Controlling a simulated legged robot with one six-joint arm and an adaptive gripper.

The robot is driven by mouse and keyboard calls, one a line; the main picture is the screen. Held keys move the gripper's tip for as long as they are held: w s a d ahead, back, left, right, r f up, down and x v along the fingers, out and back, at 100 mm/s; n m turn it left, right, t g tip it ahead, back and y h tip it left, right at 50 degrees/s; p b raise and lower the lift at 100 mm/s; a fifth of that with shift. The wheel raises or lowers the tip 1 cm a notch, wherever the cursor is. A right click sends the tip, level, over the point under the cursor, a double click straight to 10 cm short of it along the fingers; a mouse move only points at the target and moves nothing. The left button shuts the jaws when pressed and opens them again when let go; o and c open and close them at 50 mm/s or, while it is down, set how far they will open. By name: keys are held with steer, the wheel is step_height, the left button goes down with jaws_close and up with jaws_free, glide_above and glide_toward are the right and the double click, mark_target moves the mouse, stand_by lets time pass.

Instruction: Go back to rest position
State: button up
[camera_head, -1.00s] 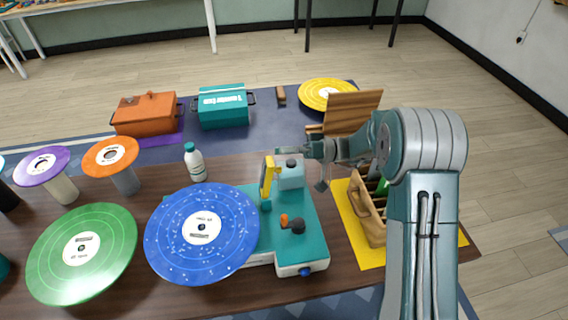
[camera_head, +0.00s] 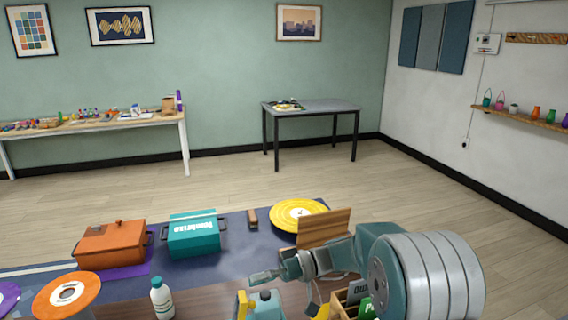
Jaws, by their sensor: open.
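My arm reaches in from the lower right, and my gripper (camera_head: 285,292) is at its end. The gripper is open and holds nothing that I can see. It is above the far part of the brown work table, near the top of a teal and yellow device (camera_head: 265,304) that is mostly cut off by the bottom edge. A wooden crate (camera_head: 340,305) with cards in it stands partly hidden behind and below my arm.
An orange box (camera_head: 112,247), a teal box (camera_head: 193,236) and a yellow disc (camera_head: 298,213) lie beyond on a dark blue surface. A white bottle (camera_head: 161,298) and an orange disc (camera_head: 67,294) stand at lower left. The wooden floor behind is clear up to a grey table (camera_head: 315,106).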

steer(key=s+d+r+m+t+h, duration=0.1)
steer(key=s+d+m+t+h, duration=0.4)
steer(key=s+d+h, duration=0.3)
steer(key=s+d+r+m+t+h, duration=0.2)
steer(key=s+d+m+t+h, duration=0.4)
steer(key=s+d, duration=0.7)
steer(key=shift+s+d+r+t+h, duration=0.3)
steer(key=shift+d+h, duration=0.1)
steer(key=shift+h, duration=0.8)
steer(key=shift+w+a, duration=0.1)
